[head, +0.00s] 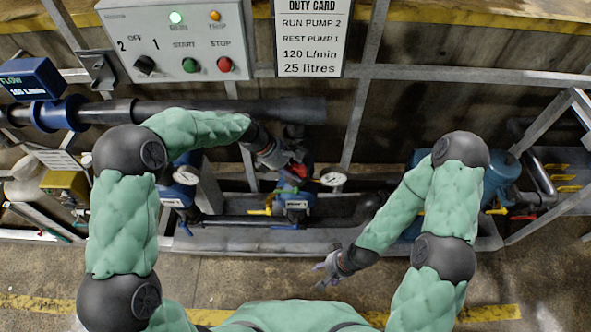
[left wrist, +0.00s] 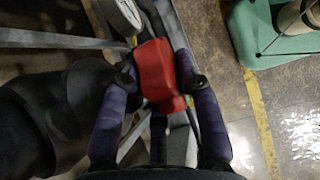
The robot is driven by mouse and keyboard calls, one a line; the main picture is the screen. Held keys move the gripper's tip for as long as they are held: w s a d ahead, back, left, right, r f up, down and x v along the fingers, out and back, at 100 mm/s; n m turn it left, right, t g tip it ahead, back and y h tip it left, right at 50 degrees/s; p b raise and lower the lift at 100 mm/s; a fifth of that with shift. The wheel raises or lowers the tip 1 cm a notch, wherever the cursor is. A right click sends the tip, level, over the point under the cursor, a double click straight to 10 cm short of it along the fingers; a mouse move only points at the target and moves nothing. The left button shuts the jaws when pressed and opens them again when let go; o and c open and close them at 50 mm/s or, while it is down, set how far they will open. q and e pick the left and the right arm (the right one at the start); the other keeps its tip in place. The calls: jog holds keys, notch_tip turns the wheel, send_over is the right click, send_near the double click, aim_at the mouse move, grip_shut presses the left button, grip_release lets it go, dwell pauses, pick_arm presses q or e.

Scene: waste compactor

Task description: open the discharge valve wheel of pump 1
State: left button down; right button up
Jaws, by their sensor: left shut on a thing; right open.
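My left gripper (head: 290,168) is over the pipework in the middle of the head view, at a red part (head: 302,171) that appears to be the valve wheel. Below it is a blue valve body (head: 294,198) with a small label too small to read. My right gripper (head: 328,273) is open and empty, low over the floor in front of the skid.
A control panel (head: 180,42) has a selector, a lit green lamp, START and STOP buttons. The duty card (head: 311,38) reads run pump 2, rest pump 1. A gauge (head: 333,179) stands right of the valve. A flow display (head: 32,79) is at left. Frame posts surround the pipes.

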pick_arm(q)
jog(key=shift+a+f, duration=0.1)
jog(key=c, duration=0.9)
grip_release()
jog(key=shift+a+r, duration=0.35)
jog(key=shift+r, duration=0.2)
jog(key=v, duration=1)
jog(key=shift+a+r, duration=0.2)
jog(key=shift+r, duration=0.1)
